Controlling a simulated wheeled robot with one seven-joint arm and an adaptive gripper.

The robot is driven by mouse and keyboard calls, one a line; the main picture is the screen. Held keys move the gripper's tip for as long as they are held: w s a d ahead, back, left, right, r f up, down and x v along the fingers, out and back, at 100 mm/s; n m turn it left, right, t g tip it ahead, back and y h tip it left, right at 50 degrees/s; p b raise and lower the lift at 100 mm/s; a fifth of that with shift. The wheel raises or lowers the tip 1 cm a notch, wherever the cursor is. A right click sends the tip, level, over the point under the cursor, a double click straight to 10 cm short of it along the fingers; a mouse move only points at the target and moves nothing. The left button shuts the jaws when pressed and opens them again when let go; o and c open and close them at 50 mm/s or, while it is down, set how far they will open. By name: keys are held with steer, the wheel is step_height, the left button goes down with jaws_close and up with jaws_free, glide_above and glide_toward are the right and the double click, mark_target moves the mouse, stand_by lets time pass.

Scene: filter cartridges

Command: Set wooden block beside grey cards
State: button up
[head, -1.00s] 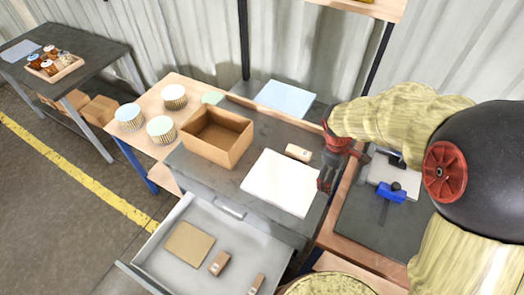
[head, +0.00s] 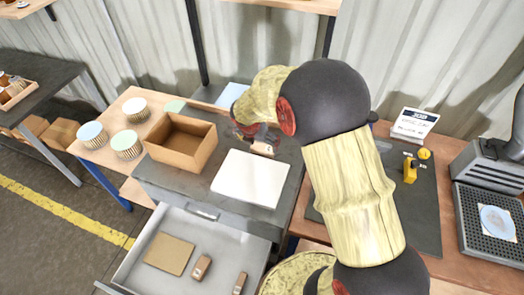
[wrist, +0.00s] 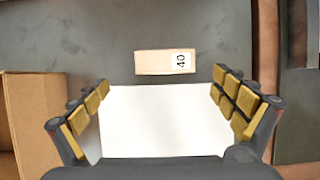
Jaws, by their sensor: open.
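A pale wooden block (head: 262,148) lies on the dark grey cabinet top behind a white board. In the wrist view the block (wrist: 152,62) shows a label reading 40. My gripper (wrist: 160,90) is open and empty in the wrist view, its fingers spread over the white board with the block beyond the fingertips. In the head view my gripper (head: 244,131) hangs just left of the block, partly hidden by my arm. I cannot make out any grey cards for certain.
The white board (head: 250,178) covers much of the cabinet top. An open cardboard box (head: 181,140) stands left of it. The open drawer (head: 217,250) below holds a brown card (head: 169,254) and two brown blocks. Striped tubs stand on the left table.

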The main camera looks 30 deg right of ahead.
mark_target(262, 149)
steer(key=x, duration=0.2)
steer(key=b+x, duration=0.1)
steer(key=x, duration=0.2)
steer(key=b+x, duration=0.1)
steer(key=x, duration=0.1)
steer(key=shift+s+d+f, duration=0.2)
steer(key=shift+s, duration=0.15)
steer(key=shift+r, duration=0.1)
steer(key=shift+c, duration=0.4)
steer(key=c, duration=1.3)
